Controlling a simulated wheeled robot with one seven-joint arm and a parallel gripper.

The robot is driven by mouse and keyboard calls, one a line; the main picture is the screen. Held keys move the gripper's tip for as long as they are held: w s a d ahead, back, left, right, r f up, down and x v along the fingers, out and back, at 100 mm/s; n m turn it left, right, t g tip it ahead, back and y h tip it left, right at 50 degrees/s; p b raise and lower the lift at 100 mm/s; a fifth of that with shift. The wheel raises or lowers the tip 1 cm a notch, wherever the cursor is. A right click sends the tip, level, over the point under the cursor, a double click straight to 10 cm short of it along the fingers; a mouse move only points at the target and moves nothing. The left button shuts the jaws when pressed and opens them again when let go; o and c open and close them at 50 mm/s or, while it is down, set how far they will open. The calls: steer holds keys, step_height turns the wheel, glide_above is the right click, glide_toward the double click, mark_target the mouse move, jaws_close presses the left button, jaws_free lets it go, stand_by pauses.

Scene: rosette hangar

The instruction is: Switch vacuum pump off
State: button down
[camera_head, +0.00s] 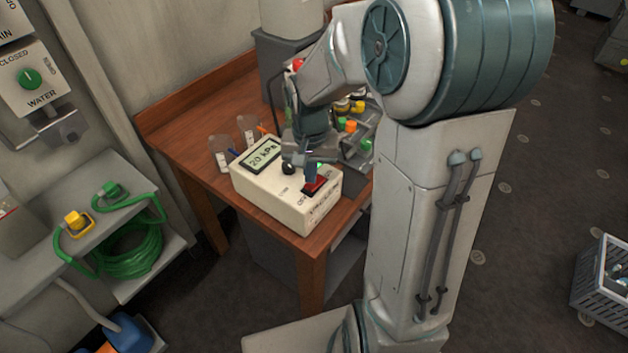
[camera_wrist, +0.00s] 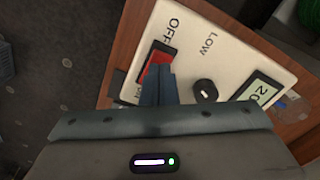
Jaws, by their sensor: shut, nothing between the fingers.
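The vacuum pump's control box (camera_head: 272,199) is cream, with a display reading 20 kPa, and stands at the front of a wooden table. Its red rocker switch (camera_head: 315,187) sits on the top face near the right end. In the wrist view the red switch (camera_wrist: 155,68) lies beside the OFF label, with a black knob (camera_wrist: 205,90) near it. My gripper (camera_head: 310,178) is shut and empty, its tips pointing down at the switch. In the wrist view the fingertips (camera_wrist: 159,72) overlap part of the switch. I cannot tell whether they touch it.
The wooden table (camera_head: 190,140) also holds clear beakers (camera_head: 220,150) and a rack of coloured-cap items (camera_head: 352,128) behind the box. A grey shelf with a coiled green hose (camera_head: 135,250) stands at left. A grey crate (camera_head: 603,285) is on the floor at right.

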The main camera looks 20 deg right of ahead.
mark_target(311, 187)
steer(key=shift+f+b, duration=0.8)
steer(key=shift+f, duration=0.15)
stand_by(0.4)
steer(key=shift+r+p, duration=2.6)
steer(key=shift+r, duration=0.9)
steer(key=s+r+n+t, duration=0.2)
steer(key=s+r, duration=0.2)
steer(key=s, duration=0.3)
steer(key=s+r+n+t+b, duration=0.1)
steer(key=s+r+n, duration=0.1)
steer(key=s+r, duration=0.3)
steer(key=shift+s+n+t, duration=0.4)
steer(key=shift+s, duration=0.8)
